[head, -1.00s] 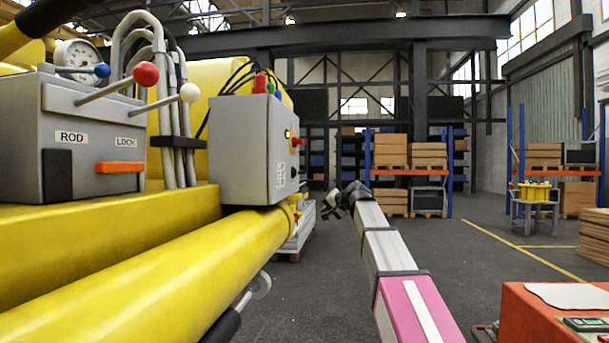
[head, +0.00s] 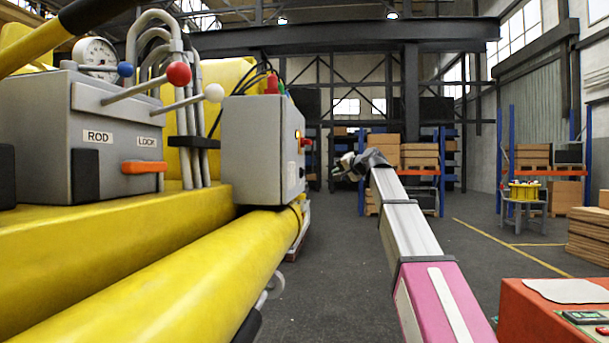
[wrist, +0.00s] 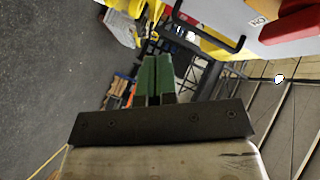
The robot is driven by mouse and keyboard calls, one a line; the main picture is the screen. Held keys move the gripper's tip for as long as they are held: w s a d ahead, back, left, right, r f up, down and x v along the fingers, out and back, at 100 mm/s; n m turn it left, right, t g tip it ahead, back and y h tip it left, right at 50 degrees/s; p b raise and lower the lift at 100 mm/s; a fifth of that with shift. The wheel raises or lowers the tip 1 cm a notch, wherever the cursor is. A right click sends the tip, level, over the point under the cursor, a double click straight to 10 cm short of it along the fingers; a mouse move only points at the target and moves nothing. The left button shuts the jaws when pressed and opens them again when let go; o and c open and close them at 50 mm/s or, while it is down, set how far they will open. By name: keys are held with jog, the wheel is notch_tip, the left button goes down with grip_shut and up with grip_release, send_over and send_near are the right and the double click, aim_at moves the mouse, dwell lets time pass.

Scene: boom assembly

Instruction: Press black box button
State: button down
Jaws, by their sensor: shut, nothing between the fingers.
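A grey control box (head: 262,150) stands on the yellow machine in the head view, with a red knob (head: 305,143) on its right face. Part of a panel shows in the wrist view with a large red part (wrist: 297,26) close to the camera. A black block (head: 85,174) sits on the front of the grey lever unit (head: 115,120). I cannot tell which part is the black box button. My gripper (head: 338,172) is right of the control box and apart from it in the head view. Its green fingers (wrist: 155,78) are shut and empty.
Yellow beams (head: 170,290) fill the lower left. Levers with red (head: 178,73) and white (head: 214,93) balls stick out above them. A red table (head: 555,320) is at the lower right. Shelves with cartons (head: 400,150) stand behind. Open floor lies between.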

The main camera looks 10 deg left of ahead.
jog(key=a, duration=0.8)
jog(key=shift+w+a, duration=0.15)
jog(key=shift+a, duration=0.2)
jog(key=shift+a, duration=0.1)
dwell(1.7)
jog(key=shift+a, duration=0.3)
jog(key=shift+a, duration=0.5)
dwell(0.8)
jog(key=shift+d, duration=0.9)
jog(key=shift+d, duration=0.1)
jog(key=shift+d, duration=2.4)
